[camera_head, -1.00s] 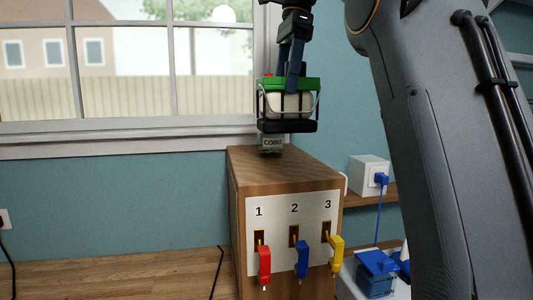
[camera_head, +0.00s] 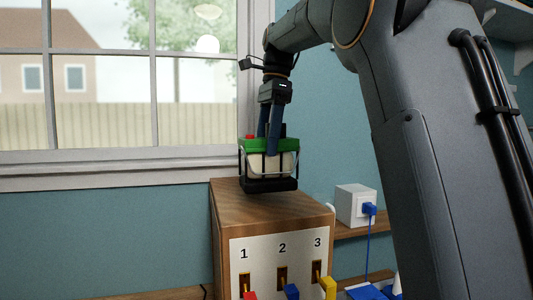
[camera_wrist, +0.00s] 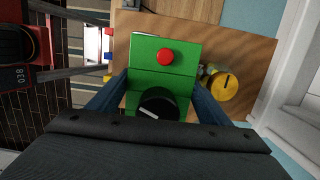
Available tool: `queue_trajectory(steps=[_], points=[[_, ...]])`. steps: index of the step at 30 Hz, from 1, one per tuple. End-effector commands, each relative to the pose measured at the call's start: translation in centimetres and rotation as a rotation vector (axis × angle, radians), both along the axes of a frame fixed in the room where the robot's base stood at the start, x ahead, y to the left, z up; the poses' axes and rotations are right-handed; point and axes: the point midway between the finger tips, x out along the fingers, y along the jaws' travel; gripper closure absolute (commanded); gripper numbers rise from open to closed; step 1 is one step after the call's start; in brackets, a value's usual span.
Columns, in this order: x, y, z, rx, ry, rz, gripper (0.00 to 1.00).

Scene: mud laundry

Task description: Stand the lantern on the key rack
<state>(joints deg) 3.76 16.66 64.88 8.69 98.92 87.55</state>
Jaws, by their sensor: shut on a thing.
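The lantern (camera_head: 270,166) has a green top, a pale body, a wire guard and a black base. My gripper (camera_head: 268,150) is shut on its green top from above. The lantern is upright over the wooden top of the key rack (camera_head: 300,208); I cannot tell whether its base touches. The rack's front has numbers 1, 2 and 3 above slots with red, blue and yellow keys, cut off below. In the wrist view, the lantern's green top (camera_wrist: 165,80) shows a red button and black knob between my fingers, with the rack's wood (camera_wrist: 250,55) around it.
A white box (camera_head: 355,205) with a blue plug sits on a shelf right of the rack. The window wall is behind. The rack top's front is clear.

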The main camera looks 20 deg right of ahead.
Motion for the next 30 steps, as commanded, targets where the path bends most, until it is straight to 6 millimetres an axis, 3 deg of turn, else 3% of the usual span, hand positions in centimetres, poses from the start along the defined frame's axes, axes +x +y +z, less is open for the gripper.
queue_trajectory(steps=[8,20,21,24,30], points=[[-0.1,0.0,-2.9,0.0,-0.001,-0.001,0.91],[0.0,0.0,-3.4,0.0,-0.001,0.0,0.91],[0.0,0.0,-3.5,0.0,0.001,0.0,0.27],[0.0,0.0,-3.5,0.0,0.0,0.0,0.1],[0.0,0.0,-3.5,0.0,0.0,0.0,0.09]])
